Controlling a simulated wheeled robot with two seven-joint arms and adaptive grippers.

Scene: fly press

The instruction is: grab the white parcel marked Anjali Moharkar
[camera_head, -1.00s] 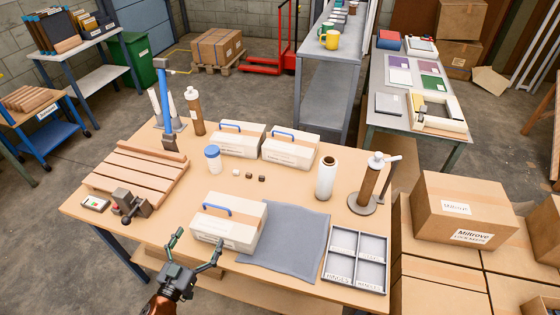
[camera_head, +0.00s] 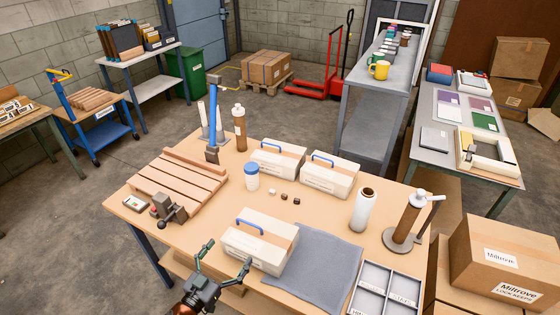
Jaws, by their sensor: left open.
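Three white parcels with blue handles and tan bands sit on the wooden workbench (camera_head: 130,203). One is at the front (camera_head: 256,247), one at the back left (camera_head: 277,160), and one at the back right (camera_head: 327,177). Each has a label on its front side, but the names are too small to read, so I cannot tell which is marked Anjali Moharkar. My left gripper (camera_head: 228,256) is open and empty at the bench's front edge. Its fingers are spread just in front of the front parcel; I cannot tell whether they touch it. My right gripper is not in view.
A grey mat (camera_head: 318,268) lies right of the front parcel. A blue-capped jar (camera_head: 252,178) stands behind; a slatted wooden board (camera_head: 178,184) lies left.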

